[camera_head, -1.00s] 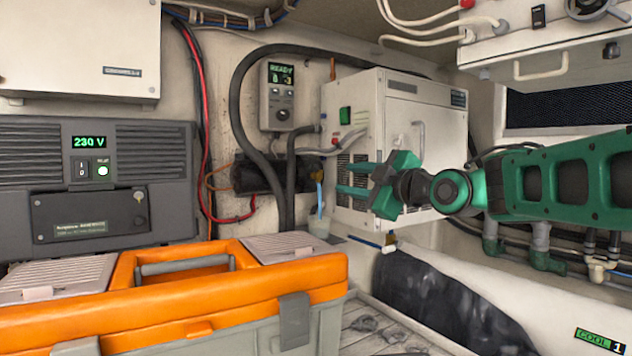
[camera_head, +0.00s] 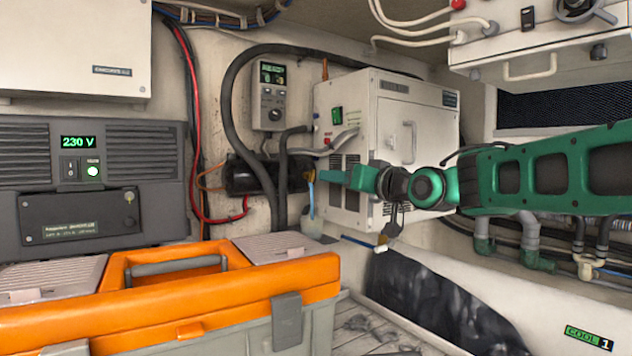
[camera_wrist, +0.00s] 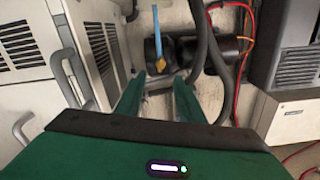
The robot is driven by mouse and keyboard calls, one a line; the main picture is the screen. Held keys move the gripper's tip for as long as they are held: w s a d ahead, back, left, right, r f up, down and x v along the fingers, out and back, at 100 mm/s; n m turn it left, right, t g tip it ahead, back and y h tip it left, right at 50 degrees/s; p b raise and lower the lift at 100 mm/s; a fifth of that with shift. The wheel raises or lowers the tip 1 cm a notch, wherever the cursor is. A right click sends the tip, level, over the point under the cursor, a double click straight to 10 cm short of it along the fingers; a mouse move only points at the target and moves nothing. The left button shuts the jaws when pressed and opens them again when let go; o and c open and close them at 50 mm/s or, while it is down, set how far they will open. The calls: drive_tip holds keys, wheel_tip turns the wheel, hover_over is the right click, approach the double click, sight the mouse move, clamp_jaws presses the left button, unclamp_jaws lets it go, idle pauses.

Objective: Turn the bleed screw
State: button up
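The bleed screw seems to be the small brass-coloured piece (camera_head: 308,176) at the right end of a black cylinder (camera_head: 250,175), with a blue tube by it. In the wrist view the brass piece (camera_wrist: 153,66) shows just beyond my fingertips, and the black cylinder (camera_wrist: 208,54) lies to its right. My gripper (camera_head: 328,176) points left at it, its fingers overlapping in the head view. In the wrist view my gripper (camera_wrist: 160,79) is open, with nothing between the fingertips. The brass piece lies roughly ahead of the gap; I cannot tell whether anything touches.
A white cabinet (camera_head: 395,120) stands close behind my gripper. A small cup (camera_head: 312,227) stands below the blue tube (camera_head: 312,202). An orange toolbox (camera_head: 180,300) fills the front left.

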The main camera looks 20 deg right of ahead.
sight(314, 175)
drive_tip(key=x, duration=0.8)
drive_tip(key=shift+w, duration=0.15)
drive_tip(key=shift+c, duration=0.3)
clamp_jaws()
